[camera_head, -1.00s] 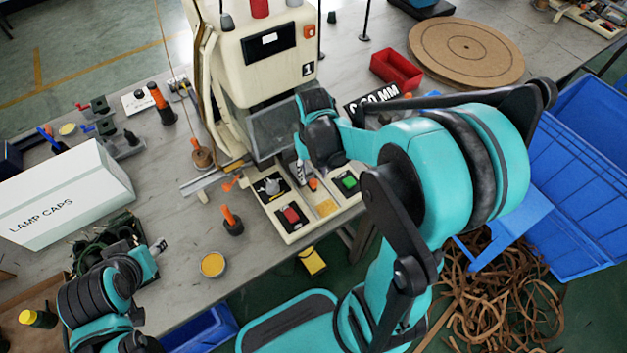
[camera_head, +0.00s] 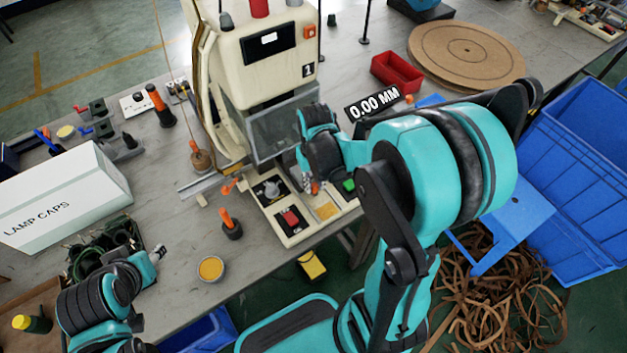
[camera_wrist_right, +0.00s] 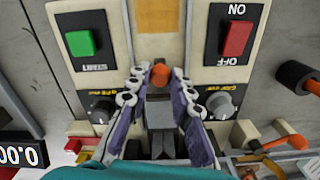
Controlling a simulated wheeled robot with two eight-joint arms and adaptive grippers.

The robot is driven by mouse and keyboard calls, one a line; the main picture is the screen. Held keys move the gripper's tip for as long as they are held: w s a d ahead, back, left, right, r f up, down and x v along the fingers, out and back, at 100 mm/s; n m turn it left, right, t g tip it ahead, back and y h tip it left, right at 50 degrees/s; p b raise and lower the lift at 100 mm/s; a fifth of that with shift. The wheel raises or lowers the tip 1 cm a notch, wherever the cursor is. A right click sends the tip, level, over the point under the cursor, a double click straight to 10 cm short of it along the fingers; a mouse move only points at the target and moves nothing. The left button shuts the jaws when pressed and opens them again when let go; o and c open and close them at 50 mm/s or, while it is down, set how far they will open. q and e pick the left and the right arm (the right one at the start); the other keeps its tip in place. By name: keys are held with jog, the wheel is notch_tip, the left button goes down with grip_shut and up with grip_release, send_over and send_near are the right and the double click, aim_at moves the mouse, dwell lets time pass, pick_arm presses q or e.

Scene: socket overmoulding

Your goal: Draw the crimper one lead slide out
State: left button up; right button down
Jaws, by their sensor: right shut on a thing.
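Crimper one (camera_head: 275,60) is a cream machine marked 1, standing on the bench. In the right wrist view, a small orange knob (camera_wrist_right: 160,74) sits at the end of a grey slide (camera_wrist_right: 160,115) in the middle of the machine's base; this looks like the lead slide. My right gripper (camera_wrist_right: 158,82) has its fingers on either side of the knob and is shut on it. In the head view, my right gripper (camera_head: 311,186) is low over the base and hides the knob and most of the slide. My left gripper (camera_head: 160,252) is at lower left; its opening is unclear.
A 0.00 MM display (camera_head: 372,103) and red bin (camera_head: 397,71) stand behind my right arm. An orange-handled tool (camera_head: 230,224) and yellow-filled dish (camera_head: 210,269) are left of the base.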

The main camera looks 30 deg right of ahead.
jog(key=s+p, duration=0.1)
jog(key=s, duration=0.9)
jog(key=shift+d, duration=0.4)
jog(key=c, duration=1.3)
grip_release()
jog(key=shift+s, duration=0.1)
jog(key=shift+c, duration=0.2)
notch_tip(320, 180, up, 12)
